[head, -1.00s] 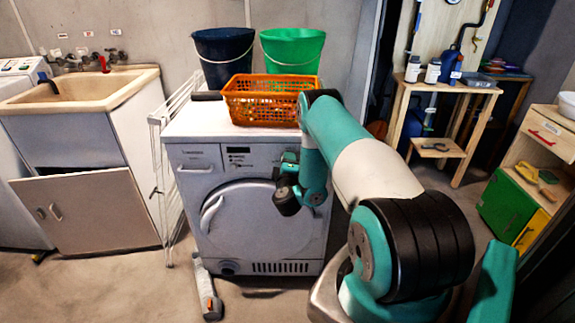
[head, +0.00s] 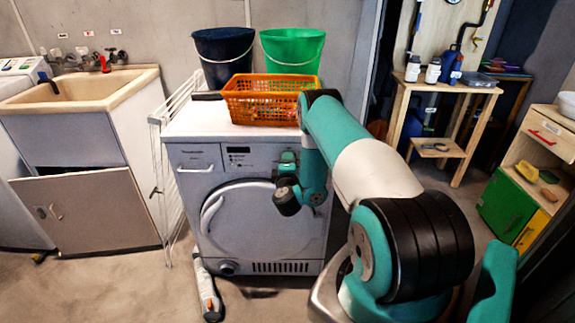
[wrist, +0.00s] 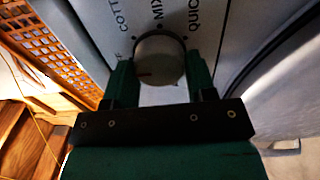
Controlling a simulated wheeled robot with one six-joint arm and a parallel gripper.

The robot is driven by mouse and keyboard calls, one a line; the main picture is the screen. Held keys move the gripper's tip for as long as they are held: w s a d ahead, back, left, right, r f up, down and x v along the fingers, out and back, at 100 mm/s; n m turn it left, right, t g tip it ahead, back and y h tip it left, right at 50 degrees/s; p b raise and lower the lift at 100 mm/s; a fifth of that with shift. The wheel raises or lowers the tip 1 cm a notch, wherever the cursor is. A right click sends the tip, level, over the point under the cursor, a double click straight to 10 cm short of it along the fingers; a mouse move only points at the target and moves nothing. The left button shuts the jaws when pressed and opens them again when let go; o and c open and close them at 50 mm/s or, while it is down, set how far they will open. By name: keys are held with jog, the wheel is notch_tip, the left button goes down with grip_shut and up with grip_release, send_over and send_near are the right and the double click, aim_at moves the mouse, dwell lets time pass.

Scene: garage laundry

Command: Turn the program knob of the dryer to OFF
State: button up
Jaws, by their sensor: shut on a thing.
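The white dryer (head: 260,225) stands in the middle of the head view with its round door shut. Its program knob (wrist: 158,52) is a round grey dial in the wrist view, with printed labels around it; parts of COTT, MIX and QUICK can be read. A small dark reddish mark shows on the knob's lower left; I cannot tell for sure which label it points at. My gripper (wrist: 160,78) is shut on the knob, one dark green finger on each side. In the head view my gripper (head: 287,160) is at the control panel and the arm hides the knob.
An orange basket (head: 262,100) sits on the dryer top close to my arm, with a dark bucket (head: 222,57) and a green bucket (head: 292,52) behind it. A white drying rack (head: 171,170) stands at the dryer's left.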

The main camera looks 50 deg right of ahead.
jog(key=o, duration=0.9)
jog(key=shift+p+v, duration=8.8)
jog(key=shift+p, duration=4.7)
